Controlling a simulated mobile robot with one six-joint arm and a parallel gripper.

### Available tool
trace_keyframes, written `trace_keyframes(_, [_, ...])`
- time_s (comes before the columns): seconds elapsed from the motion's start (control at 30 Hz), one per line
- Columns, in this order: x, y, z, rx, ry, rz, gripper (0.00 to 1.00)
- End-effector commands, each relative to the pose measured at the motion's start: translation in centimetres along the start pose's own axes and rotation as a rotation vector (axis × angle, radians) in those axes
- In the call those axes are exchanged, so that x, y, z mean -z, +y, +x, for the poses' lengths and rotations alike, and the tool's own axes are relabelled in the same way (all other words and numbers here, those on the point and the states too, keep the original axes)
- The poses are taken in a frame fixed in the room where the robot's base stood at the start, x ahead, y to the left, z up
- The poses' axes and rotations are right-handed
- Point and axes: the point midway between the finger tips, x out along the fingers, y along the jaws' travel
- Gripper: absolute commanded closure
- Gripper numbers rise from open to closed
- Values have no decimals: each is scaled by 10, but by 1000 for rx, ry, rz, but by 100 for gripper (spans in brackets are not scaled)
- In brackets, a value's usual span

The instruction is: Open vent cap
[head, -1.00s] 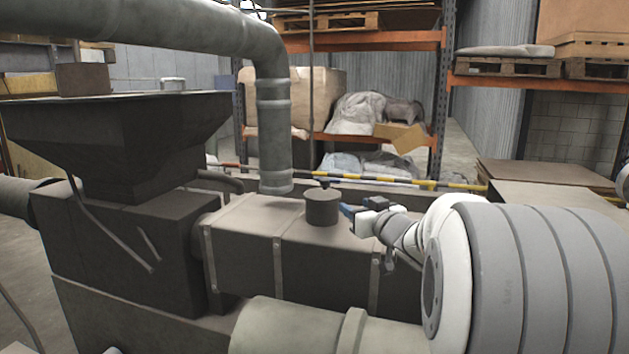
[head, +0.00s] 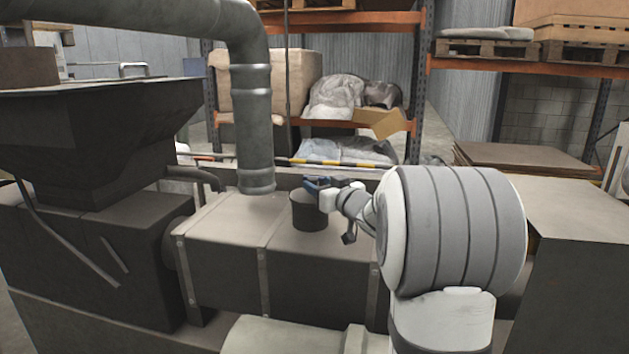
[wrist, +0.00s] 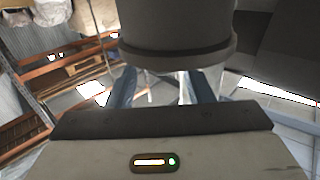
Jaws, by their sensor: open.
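The vent (head: 308,213) is a short dark cylinder standing on the long box-shaped duct in the head view. My gripper (head: 318,184) is at its top right edge, its blue fingers crossing the top of the cylinder. The small knob on top is hidden by the fingers. In the wrist view a large dark cylinder with a raised rim (wrist: 175,35) fills the upper middle, likely the vent. The blue fingers (wrist: 160,88) are spread apart just below its rim. I cannot tell whether they touch it. Nothing is seen gripped between them.
A thick grey pipe (head: 252,120) comes down onto the duct (head: 225,220) just left of the vent. A large hopper (head: 85,130) stands further left. A pale round pipe (head: 285,338) lies in front. Shelving (head: 345,128) with bags and boxes is behind.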

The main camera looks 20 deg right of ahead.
Motion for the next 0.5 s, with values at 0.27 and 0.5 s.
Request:
trace_keyframes(0.27, [0,-3,17,4,0,0,53])
trace_keyframes(0.5, [0,-3,17,4,0,0,58])
